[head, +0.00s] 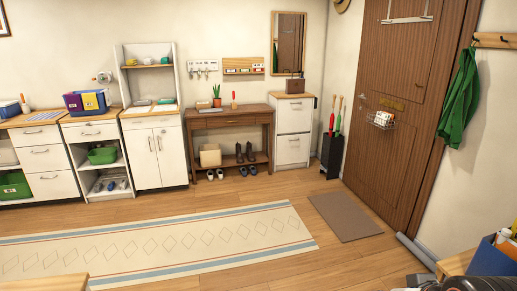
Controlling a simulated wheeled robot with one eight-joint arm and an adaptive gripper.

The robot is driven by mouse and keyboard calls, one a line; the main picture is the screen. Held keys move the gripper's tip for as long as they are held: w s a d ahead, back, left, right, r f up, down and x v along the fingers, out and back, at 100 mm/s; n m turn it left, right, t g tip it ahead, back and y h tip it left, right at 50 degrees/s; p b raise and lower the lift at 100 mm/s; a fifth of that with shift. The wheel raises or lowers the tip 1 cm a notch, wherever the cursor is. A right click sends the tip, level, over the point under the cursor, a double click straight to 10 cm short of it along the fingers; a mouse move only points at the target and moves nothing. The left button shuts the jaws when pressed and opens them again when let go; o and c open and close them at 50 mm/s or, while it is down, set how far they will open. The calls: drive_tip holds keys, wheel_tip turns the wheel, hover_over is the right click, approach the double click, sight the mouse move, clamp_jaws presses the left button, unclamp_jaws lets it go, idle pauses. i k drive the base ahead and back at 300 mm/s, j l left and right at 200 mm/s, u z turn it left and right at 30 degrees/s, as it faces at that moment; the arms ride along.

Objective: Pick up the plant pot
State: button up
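The plant pot (217,102) is a small terracotta-coloured pot with an upright green plant. It stands on the left part of the top of a brown wooden console table (232,118) against the back wall. The pot is small in the head view, but nothing covers it. My gripper cannot be made out in this view.
White cabinets (155,153) stand left of the console table, and a white drawer unit (293,135) stands right of it. Boots (245,153) and shoes sit under the table. A patterned rug (150,240) and a brown mat (345,217) lie on the otherwise open floor.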

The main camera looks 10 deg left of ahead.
sight(218, 102)
drive_tip(key=i+j+u, duration=0.4)
drive_tip(key=i, duration=0.6)
drive_tip(key=i+u, duration=0.4)
drive_tip(key=i, duration=2.25)
drive_tip(key=i+j, duration=0.1)
drive_tip(key=i, duration=1.55)
drive_tip(key=i+j+z, duration=0.1)
drive_tip(key=i, duration=1.5)
